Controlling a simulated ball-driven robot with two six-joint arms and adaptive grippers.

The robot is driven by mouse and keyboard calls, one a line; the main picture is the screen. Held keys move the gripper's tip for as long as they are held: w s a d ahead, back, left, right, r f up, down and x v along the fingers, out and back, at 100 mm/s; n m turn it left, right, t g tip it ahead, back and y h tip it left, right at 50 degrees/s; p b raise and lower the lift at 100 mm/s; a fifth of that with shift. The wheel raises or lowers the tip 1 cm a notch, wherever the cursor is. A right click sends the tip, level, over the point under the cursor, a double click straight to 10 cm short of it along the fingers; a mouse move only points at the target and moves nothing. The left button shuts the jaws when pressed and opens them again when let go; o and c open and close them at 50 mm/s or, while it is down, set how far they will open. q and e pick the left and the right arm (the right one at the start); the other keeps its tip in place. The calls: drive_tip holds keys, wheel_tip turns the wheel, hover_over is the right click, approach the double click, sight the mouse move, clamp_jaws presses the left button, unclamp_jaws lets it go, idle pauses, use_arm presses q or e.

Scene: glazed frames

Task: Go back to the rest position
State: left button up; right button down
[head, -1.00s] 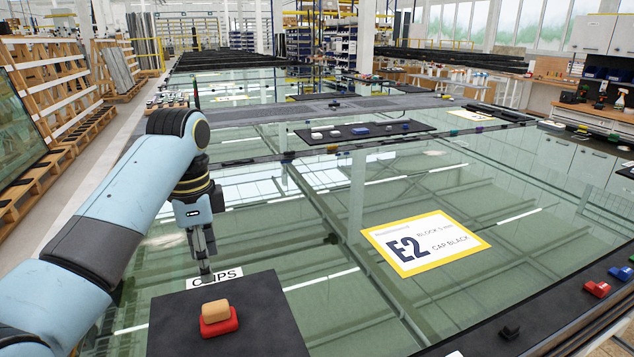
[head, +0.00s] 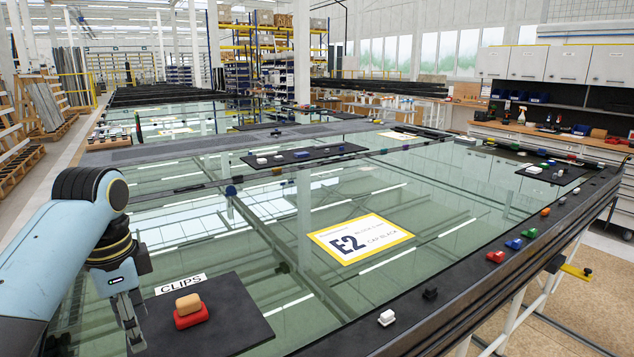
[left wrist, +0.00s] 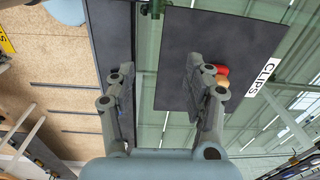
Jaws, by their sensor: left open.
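My left gripper (head: 133,335) hangs at the left edge of the black clips mat (head: 235,308) in the head view. In the left wrist view its two fingers (left wrist: 168,82) stand wide apart with nothing between them. On the mat a tan block (head: 188,303) lies on top of a red block (head: 190,318). In the left wrist view the right finger partly covers the red block (left wrist: 222,70) and the tan block (left wrist: 222,82). My right gripper is not in view.
The mat lies on a large glass pane with a CLIPS label (head: 181,284) and a yellow-edged E2 card (head: 360,238). Several coloured blocks line the dark right rail, including a white one (head: 386,317). Another black mat (head: 305,155) holds small blocks farther back.

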use_arm(q)
drive_tip(key=s+f+n+t, duration=0.1)
drive_tip(key=s+f+n, duration=0.35)
drive_tip(key=s, duration=0.75)
drive_tip(key=s+r+n+t, duration=0.2)
drive_tip(key=s+r+n, duration=0.25)
drive_tip(key=s, duration=0.75)
wheel_tip(320, 180, down, 38)
drive_tip(key=s+a+n+g+b, duration=0.1)
drive_tip(key=s+a+b, duration=0.1)
drive_tip(key=b, duration=1.1)
drive_tip(key=s+f+b, duration=0.4)
drive_tip(key=s+f, duration=0.2)
drive_tip(key=f, duration=0.3)
drive_tip(key=s+f+g+b, duration=0.1)
drive_tip(key=s+f+b, duration=0.2)
drive_tip(key=s+f, duration=0.4)
drive_tip(key=s+f+b, duration=0.4)
drive_tip(key=s+f, duration=0.2)
drive_tip(key=f, duration=0.7)
drive_tip(key=shift+s+a+g+y+b, duration=0.15)
drive_tip(key=shift+a+g+y+b, duration=0.15)
drive_tip(key=shift+a, duration=0.05)
drive_tip(key=shift+c, duration=0.4)
use_arm(e)
wheel_tip(320, 180, down, 25)
drive_tip(key=s, duration=0.1)
drive_tip(key=shift+s+r+g, duration=0.2)
drive_tip(key=shift+s+g, duration=0.1)
